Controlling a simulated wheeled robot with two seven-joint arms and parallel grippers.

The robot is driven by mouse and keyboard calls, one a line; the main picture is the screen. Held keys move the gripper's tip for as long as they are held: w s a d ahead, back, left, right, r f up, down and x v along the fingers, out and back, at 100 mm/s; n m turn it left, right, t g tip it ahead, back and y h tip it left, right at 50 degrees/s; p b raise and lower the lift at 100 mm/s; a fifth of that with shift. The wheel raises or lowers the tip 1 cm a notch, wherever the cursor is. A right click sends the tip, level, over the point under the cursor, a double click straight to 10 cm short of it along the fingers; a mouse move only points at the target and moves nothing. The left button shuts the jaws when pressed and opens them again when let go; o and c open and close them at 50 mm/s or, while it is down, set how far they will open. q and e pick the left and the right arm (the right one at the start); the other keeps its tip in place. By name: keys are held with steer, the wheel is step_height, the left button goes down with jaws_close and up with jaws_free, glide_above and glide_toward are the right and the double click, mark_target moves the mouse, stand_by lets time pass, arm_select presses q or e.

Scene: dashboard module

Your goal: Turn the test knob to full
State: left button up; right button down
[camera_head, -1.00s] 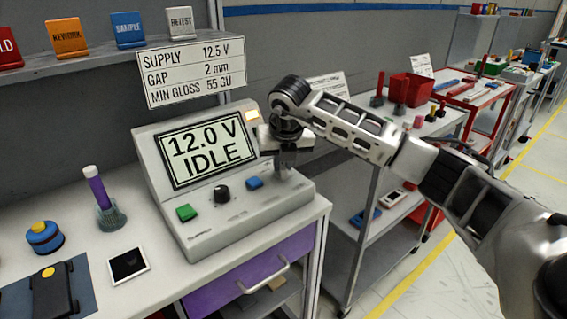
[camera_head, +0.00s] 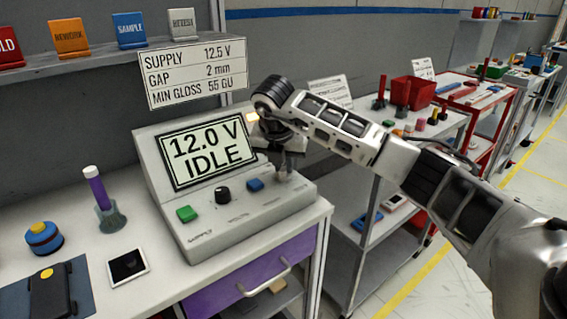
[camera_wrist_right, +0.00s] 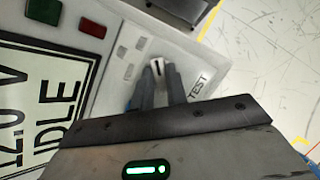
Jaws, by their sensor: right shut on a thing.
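The console (camera_head: 215,235) stands on the bench, and its screen (camera_head: 207,152) reads "12.0 V IDLE". The test knob (camera_wrist_right: 157,69) is pale with a dark mark line, beside the printed word "TEST" in the right wrist view. My right gripper (camera_wrist_right: 160,80) is shut on this knob, one finger on each side. In the head view my right gripper (camera_head: 285,174) is over the right end of the console's sloped panel and hides the knob there. My left gripper is in neither view.
A black knob (camera_head: 222,195) sits between a green button (camera_head: 187,214) and a blue button (camera_head: 255,184) on the same panel. A sign (camera_head: 194,72) above lists supply 12.5 V. A tube in a holder (camera_head: 110,217) stands left of the console.

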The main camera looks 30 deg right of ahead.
steer(key=shift+r, duration=0.1)
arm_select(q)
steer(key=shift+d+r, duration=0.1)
arm_select(e)
steer(key=c, duration=1.4)
jaws_free()
arm_select(q)
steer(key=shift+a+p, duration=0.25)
steer(key=shift+p, duration=0.25)
arm_select(e)
steer(key=v, duration=1.6)
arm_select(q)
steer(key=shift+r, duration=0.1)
